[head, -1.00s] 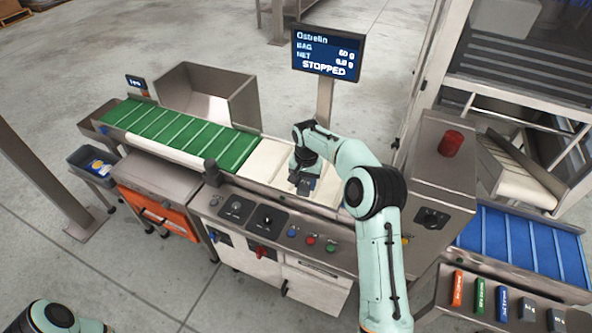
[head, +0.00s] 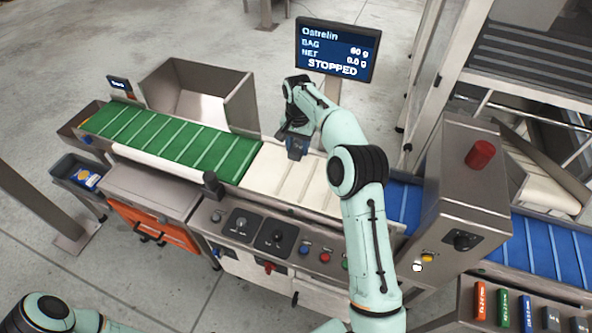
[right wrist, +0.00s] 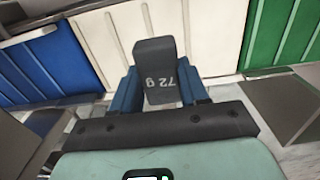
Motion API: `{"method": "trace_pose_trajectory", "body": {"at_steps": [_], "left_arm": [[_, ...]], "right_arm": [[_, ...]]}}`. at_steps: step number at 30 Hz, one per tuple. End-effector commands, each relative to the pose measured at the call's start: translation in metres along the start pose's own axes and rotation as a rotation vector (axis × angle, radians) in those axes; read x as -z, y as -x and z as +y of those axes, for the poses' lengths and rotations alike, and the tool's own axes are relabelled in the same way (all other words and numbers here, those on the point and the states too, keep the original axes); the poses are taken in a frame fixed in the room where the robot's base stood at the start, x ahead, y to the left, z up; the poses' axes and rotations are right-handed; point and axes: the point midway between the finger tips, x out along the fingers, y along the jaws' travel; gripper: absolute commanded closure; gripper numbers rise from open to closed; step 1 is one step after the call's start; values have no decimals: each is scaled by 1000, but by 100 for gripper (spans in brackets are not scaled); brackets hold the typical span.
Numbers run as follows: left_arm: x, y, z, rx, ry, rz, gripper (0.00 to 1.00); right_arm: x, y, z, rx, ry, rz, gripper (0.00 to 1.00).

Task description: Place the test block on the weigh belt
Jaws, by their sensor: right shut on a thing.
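My right gripper (head: 297,148) is shut on a dark grey test block, with its blue fingers on either side. In the right wrist view the block (right wrist: 156,72) shows "72 g" between the fingertips (right wrist: 158,92). The weigh belt (head: 268,175) is the cream section between the green and blue belts, and it fills the middle of the wrist view (right wrist: 215,35). The gripper is over the far part of this belt; I cannot tell whether the block touches it. My left arm shows at the lower left, its gripper out of view.
The green belt (head: 160,138) lies left, a blue belt (head: 405,205) right. A display (head: 338,48) reading "STOPPED" stands behind the weigh belt. A steel cabinet with a red button (head: 480,155) rises at right. Several coloured labelled pieces (head: 503,305) stand at lower right.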

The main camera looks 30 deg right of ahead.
Motion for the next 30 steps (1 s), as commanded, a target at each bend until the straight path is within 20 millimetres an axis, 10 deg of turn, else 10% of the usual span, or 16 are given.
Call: {"method": "trace_pose_trajectory", "body": {"at_steps": [15, 30], "left_arm": [[-4, -2, -2, 2, 2, -5, 57], [-2, -1, -1, 1, 1, -3, 57]], "right_arm": [[-2, -126, 2, -5, -1, -5, 87], [-1, -183, 1, -3, 0, -4, 87]]}}
